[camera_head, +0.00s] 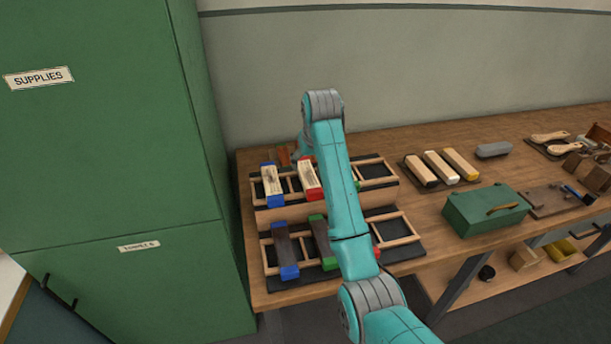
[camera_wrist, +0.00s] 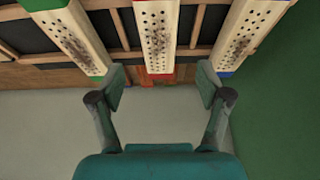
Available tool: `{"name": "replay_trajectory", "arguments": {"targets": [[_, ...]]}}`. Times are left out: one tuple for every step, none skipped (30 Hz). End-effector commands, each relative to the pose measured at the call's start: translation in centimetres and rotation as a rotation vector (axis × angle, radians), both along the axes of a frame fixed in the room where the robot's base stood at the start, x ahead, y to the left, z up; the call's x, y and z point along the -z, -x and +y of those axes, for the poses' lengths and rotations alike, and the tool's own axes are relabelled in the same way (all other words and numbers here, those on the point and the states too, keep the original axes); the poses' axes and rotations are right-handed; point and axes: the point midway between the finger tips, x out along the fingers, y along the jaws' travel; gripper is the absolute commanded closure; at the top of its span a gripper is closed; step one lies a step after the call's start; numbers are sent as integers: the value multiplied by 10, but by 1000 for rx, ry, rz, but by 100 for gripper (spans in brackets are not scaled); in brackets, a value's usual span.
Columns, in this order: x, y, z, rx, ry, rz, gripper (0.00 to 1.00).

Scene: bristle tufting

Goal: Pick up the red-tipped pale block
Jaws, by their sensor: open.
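The red-tipped pale block (camera_head: 308,176) lies in the back rack, in the head view just left of my arm. In the wrist view the red-tipped pale block (camera_wrist: 157,35) is at the top centre, its pale face dotted with dark holes and a red tip at its lower end. My gripper (camera_wrist: 161,82) is open and empty, with its fingers apart on either side of the line of this block's red end. I cannot tell their height relative to it. In the head view my arm mostly hides the gripper.
A blue-tipped pale block (camera_head: 271,183) lies left of it; a green-tipped one (camera_wrist: 72,38) is on the other side. Dark blocks with coloured tips (camera_head: 285,250) lie in the front rack. A green cabinet (camera_head: 110,150) stands close left. A green box (camera_head: 485,212) sits farther right.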

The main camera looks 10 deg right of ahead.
Motion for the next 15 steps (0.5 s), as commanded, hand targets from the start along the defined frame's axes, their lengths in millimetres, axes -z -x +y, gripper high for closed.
{"name": "replay_trajectory", "arguments": {"targets": [[7,-2,0,0,0,2,23],[10,-4,0,0,0,1,23],[14,-5,0,0,0,2,23],[16,-6,0,0,0,2,23],[17,-7,0,0,0,1,23],[19,-8,0,0,0,-1,23],[20,-8,0,0,0,-1,23],[22,-9,0,0,0,0,23],[24,-10,0,0,0,1,23],[27,-11,0,0,0,2,23],[31,-12,-1,0,0,2,23],[35,-15,-1,0,0,1,23],[40,-16,-1,0,0,3,23],[44,-18,-1,0,0,2,23],[49,-21,-2,0,0,2,23]]}}
